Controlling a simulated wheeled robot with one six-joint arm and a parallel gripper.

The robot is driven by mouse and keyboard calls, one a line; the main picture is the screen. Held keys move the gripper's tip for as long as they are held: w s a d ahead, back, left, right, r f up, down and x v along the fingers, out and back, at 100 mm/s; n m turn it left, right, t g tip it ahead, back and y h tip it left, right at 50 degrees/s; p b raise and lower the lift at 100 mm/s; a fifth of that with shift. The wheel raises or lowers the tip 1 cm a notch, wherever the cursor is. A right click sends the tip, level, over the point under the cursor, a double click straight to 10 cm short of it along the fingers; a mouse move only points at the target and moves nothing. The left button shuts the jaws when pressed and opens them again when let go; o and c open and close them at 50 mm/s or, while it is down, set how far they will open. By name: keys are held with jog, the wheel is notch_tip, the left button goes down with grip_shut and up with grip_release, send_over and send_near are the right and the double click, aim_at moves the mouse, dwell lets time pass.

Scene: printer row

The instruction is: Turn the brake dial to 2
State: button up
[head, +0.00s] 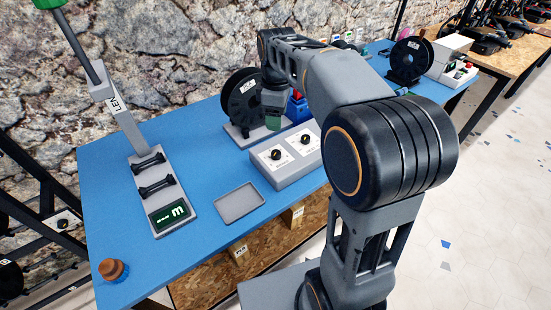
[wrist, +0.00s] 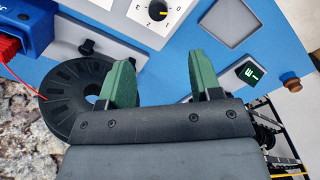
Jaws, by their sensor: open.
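A light grey box (head: 290,172) on the blue bench carries two black round dials, a left dial (head: 275,154) and a right dial (head: 304,139). Their labels are too small to read, so I cannot tell which is the brake dial. My gripper (head: 273,122) is above and behind the box, near the spool. In the wrist view its two green fingers (wrist: 163,68) are apart, with nothing between them.
A black spool (head: 241,97) stands behind the box; it also shows in the wrist view (wrist: 58,105). A blue-and-red object (head: 297,107) is beside it. A shallow grey tray (head: 239,203) lies left of the box. A lever panel (head: 160,190) stands farther left.

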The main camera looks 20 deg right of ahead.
aim_at(276, 152)
jog(key=f+b, duration=0.1)
jog(key=f, duration=0.8)
jog(key=f+b, duration=0.1)
jog(key=f, duration=0.4)
jog(key=shift+w+b, duration=0.25)
jog(key=shift+b, duration=0.05)
jog(key=c, duration=0.9)
